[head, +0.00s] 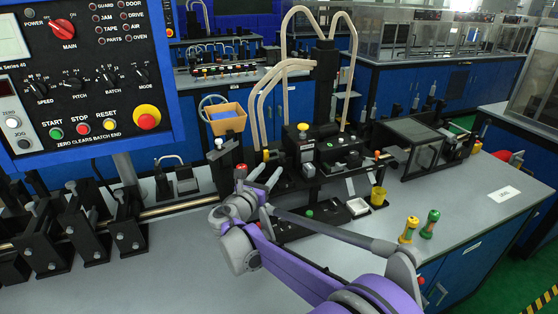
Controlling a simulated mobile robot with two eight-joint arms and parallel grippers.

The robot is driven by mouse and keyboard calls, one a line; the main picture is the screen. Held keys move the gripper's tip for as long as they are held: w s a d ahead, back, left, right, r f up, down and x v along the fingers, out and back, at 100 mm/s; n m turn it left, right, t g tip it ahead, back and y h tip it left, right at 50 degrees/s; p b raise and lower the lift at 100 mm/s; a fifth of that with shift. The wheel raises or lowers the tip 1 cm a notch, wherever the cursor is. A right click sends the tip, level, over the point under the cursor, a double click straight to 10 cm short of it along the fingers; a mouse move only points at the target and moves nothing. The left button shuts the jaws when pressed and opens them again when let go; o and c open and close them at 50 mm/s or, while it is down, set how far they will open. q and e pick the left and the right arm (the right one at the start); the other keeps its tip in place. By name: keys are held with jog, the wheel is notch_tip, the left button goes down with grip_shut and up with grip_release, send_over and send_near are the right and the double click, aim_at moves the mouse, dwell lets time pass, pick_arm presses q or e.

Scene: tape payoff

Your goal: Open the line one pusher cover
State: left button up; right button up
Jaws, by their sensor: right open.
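A black-framed clear cover (424,157) stands on the bench to the right of the middle machine. It looks shut, and I cannot read any label that names it as the line one pusher cover. My right gripper (256,176) reaches in from the lower right and is open and empty. It is over the bench in front of the middle machine, well left of the clear cover and apart from it. My right arm hides part of the bench and machine base. My left gripper is not in view.
A control panel (85,75) with knobs and buttons fills the upper left. Black clamp stands (126,225) line the left bench. A black machine (335,150) with pale hoses stands mid-bench. Yellow and green bottles (429,224) stand right of my arm. Bench space (470,195) at right is mostly clear.

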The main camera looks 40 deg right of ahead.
aim_at(281, 156)
jog(key=x, duration=0.8)
jog(key=shift+c, duration=0.2)
grip_shut()
dwell(1.1)
